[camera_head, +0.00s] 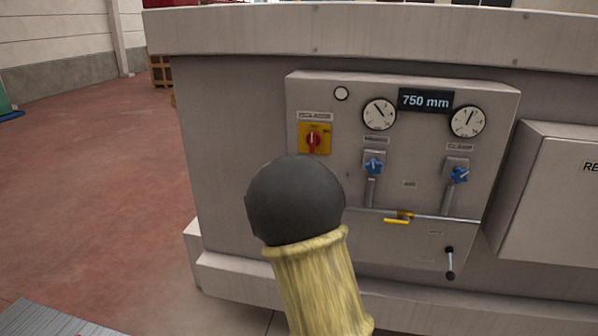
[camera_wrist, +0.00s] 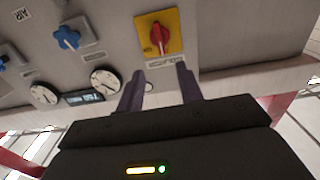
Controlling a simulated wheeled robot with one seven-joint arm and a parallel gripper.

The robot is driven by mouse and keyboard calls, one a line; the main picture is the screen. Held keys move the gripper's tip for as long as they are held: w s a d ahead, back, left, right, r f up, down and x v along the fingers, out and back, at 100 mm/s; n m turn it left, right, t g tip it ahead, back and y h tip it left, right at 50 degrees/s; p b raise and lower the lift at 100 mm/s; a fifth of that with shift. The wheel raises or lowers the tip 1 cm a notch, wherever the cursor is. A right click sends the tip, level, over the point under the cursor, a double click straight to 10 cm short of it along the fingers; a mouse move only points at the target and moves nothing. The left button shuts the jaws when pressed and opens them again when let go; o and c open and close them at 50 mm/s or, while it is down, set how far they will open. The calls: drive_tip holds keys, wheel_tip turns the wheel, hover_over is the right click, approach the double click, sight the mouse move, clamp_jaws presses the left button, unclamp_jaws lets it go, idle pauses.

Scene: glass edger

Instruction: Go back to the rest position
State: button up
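My gripper (camera_wrist: 160,72) shows in the wrist view with its two dark fingers apart and nothing between them. The fingers point toward the machine's control panel (camera_head: 400,290), near a red rotary switch (camera_head: 313,140) on a yellow plate. The switch (camera_wrist: 158,36) is just beyond the fingertips in the wrist view, apart from them as far as I can tell. Its red handle stands upright in the head view. In the head view my arm, with a dark round joint and a yellow sleeve, hides the gripper.
A grey box (camera_head: 550,200) juts out at right. Red floor (camera_head: 90,190) lies clear at left.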

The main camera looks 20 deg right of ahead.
drive_tip(key=shift+d, duration=0.1)
drive_tip(key=s+a+f+n+g+y, duration=0.4)
drive_tip(key=s+a+f+y, duration=0.45)
drive_tip(key=s+f, duration=0.25)
drive_tip(key=s+a+f+n+g, duration=0.1)
drive_tip(key=s+f+g, duration=0.3)
drive_tip(key=s, duration=0.7)
drive_tip(key=s+a+f+n+g+y, duration=0.1)
drive_tip(key=s+a+f+g, duration=0.3)
drive_tip(key=s, duration=0.7)
drive_tip(key=shift+a+f+n, duration=0.15)
drive_tip(key=shift+f+n, duration=0.05)
drive_tip(key=shift+n, duration=0.1)
